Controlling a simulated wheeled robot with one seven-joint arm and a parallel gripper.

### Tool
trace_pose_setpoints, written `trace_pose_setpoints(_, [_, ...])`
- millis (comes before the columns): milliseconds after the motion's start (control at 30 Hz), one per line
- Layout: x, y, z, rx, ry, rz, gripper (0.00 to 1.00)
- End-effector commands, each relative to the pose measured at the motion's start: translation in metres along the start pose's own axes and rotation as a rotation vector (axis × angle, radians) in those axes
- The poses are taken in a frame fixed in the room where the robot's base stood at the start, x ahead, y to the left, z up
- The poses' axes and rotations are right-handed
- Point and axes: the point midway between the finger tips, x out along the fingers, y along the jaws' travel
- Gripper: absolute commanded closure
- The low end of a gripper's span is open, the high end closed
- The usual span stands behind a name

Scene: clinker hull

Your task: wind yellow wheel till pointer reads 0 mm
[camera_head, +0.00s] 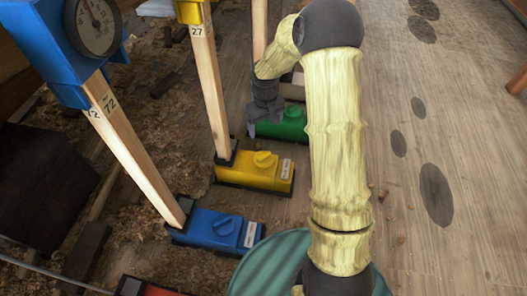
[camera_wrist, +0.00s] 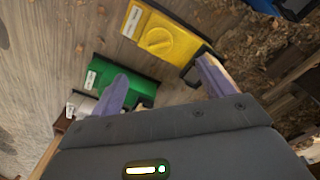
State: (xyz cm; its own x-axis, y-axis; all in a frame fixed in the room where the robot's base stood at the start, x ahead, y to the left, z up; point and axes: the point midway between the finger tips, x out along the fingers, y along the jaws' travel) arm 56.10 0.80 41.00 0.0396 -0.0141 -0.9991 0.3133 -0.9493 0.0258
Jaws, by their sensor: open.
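The yellow wheel (camera_head: 263,159) sits on top of a yellow box (camera_head: 243,176) on the floor, with a wooden post rising from it. The wheel also shows in the wrist view (camera_wrist: 157,40), ahead of my fingers. My gripper (camera_wrist: 165,84) is open, with nothing seen between its two fingers. In the head view my gripper (camera_head: 266,112) is over the near end of the green box, behind the yellow box and apart from the yellow wheel. The yellow post's head (camera_head: 190,10) is cut off at the top edge, so its pointer is hidden.
A green box (camera_head: 290,124) stands behind the yellow one. A blue box (camera_head: 215,230) with its own knob stands in front. Its post carries a blue dial (camera_head: 97,26). A red box (camera_head: 150,288) is at the bottom edge. Plank floor (camera_head: 440,150) at the right is mostly clear.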

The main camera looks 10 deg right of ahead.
Motion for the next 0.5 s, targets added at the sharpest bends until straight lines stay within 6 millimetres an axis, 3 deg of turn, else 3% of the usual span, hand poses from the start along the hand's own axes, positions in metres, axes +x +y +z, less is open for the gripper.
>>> trace_pose_setpoints(200, [0.035, 0.013, -0.033, -0.036, -0.029, -0.024, 0.20])
trace_pose_setpoints(500, [0.042, 0.016, -0.039, -0.043, -0.033, -0.027, 0.20])
